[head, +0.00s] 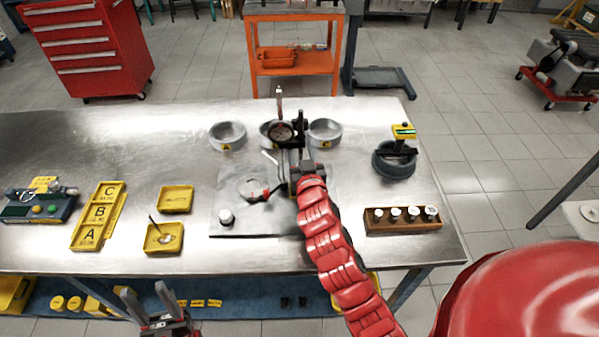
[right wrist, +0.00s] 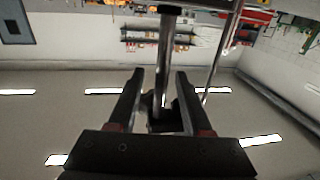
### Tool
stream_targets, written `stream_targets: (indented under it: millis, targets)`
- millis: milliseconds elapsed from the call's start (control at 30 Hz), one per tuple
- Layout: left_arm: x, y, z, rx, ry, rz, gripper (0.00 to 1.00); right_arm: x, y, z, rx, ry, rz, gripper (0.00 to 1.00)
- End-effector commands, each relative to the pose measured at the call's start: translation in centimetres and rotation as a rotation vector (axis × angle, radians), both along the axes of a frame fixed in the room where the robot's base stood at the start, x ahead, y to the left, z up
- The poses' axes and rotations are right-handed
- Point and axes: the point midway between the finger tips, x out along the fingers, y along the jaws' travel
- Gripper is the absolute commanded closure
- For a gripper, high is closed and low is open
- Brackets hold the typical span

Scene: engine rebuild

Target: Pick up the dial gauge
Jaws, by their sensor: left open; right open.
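The dial gauge (head: 281,132) has a round dark-rimmed face and a thin stem rising above it; it stands upright at the back middle of the table, in front of the middle grey ring. My right gripper (head: 296,140) is open right beside it and partly hides its lower part. In the right wrist view the open fingers (right wrist: 160,78) stand either side of a vertical metal rod (right wrist: 167,52); I cannot tell whether they touch it. My left gripper (head: 147,292) is open and empty, low in front of the table's front edge.
Grey rings (head: 227,136) stand at the back. A yellow device with a green display (head: 404,131) sits on a dark ring (head: 393,165) at right. A wooden block (head: 403,226) holds several white-topped pieces. Yellow trays (head: 176,199) and a lettered A-B-C tray (head: 113,196) lie left.

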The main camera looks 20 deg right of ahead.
Motion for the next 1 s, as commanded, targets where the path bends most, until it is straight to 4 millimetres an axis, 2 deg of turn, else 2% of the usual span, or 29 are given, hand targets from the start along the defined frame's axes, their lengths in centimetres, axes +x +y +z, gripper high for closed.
stream_targets:
  millis: [100, 333, 600, 1000]
  targets:
    - [0.01, -0.01, 0.51, 0.000, 0.001, 0.000, 0.49, 0.99, -0.11, 0.11, 0.000, 0.001, 0.000, 0.51]
    - [0.01, 0.00, 0.40, 0.000, 0.000, 0.000, 0.49, 1.08, -0.11, -0.03, 0.000, 0.000, 0.000, 0.52]
    - [0.01, 0.00, 0.40, 0.000, 0.000, 0.000, 0.49, 1.07, -0.12, -0.05, 0.000, 0.000, 0.000, 1.00]
    - [0.01, 0.00, 0.40, 0.000, 0.000, 0.000, 0.49, 1.07, -0.12, -0.05, 0.000, 0.001, 0.000, 1.00]
